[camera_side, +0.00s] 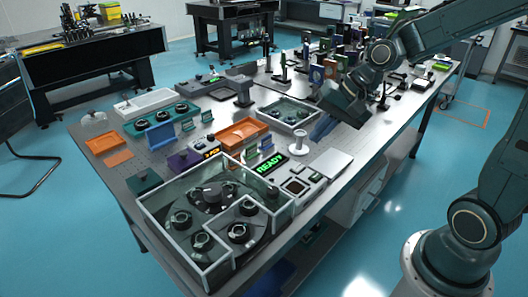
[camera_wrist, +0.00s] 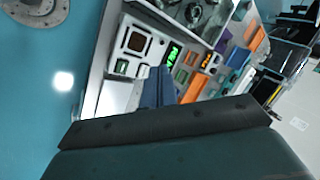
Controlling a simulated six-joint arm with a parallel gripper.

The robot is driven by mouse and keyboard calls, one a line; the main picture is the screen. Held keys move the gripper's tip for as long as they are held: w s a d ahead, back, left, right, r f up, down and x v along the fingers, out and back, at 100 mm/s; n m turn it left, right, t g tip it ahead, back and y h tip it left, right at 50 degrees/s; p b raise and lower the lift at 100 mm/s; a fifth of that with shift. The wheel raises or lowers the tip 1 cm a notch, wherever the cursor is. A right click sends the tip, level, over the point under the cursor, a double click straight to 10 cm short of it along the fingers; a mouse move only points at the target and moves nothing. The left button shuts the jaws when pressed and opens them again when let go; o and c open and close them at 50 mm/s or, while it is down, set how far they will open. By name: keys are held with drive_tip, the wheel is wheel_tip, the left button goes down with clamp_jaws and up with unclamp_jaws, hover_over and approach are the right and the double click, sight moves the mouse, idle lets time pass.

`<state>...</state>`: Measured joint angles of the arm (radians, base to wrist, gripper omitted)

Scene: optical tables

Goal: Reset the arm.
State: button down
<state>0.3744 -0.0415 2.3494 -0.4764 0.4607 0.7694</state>
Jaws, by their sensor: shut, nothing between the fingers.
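My gripper (camera_side: 318,132) hangs over the right side of the optical table, near the white flat plate (camera_side: 331,163). Its blue-grey fingers are together with nothing held between them. In the wrist view the fingers (camera_wrist: 158,86) point toward the table, beside the lit green READY display (camera_wrist: 172,54). That display also shows in the side view (camera_side: 271,164). My gripper appears to be above the table surface, but the exact height is hard to tell.
A glass-walled enclosure (camera_side: 152,206) with round dark mounts stands at the table's near end. An orange tray (camera_side: 243,132), a white spool-shaped post (camera_side: 299,142) and a clear-walled box (camera_side: 288,113) stand nearby. Many upright optics crowd the far end.

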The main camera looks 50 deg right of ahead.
drive_tip(key=s+r+n+h, duration=0.1)
drive_tip(key=s+r+n, duration=0.1)
drive_tip(key=s, duration=0.3)
drive_tip(key=s+a+r+n+h, duration=0.1)
drive_tip(key=s+r+n, duration=0.2)
drive_tip(key=s+n, duration=0.1)
drive_tip(key=s+r+n+h, duration=0.1)
drive_tip(key=s+r+n, duration=0.1)
drive_tip(key=s, duration=0.5)
drive_tip(key=shift+a+r+n+t, duration=0.2)
drive_tip(key=shift+n+t, duration=0.1)
drive_tip(key=shift+n, duration=0.6)
